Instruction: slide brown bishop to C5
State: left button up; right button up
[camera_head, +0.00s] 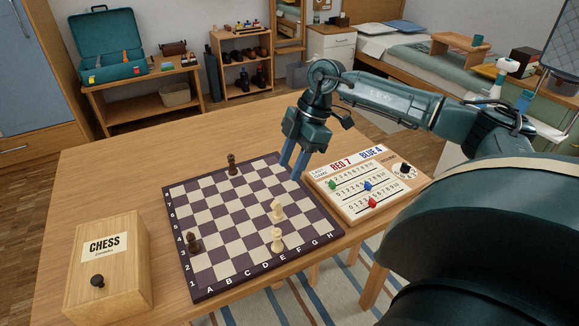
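The chessboard (188,292) lies on the wooden table with dark and light squares, letters along the near edge and numbers on the left. One brown piece (193,242) stands near the left edge, low in column A. Another brown piece (232,163) stands at the far edge, around column E. They are too small to tell surely which is the bishop. Two cream pieces stand at the near right, one (277,210) behind the other (277,239). My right gripper (291,166) points down at the board's far right edge, fingers apart and empty. My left gripper is out of view.
A wooden chess box (107,275) with a dark knob stands left of the board. A score board (350,207) with coloured markers lies to the right, close to my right gripper. The middle of the chessboard is clear.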

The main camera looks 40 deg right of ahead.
aim_at(194, 247)
jog(key=k, duration=1)
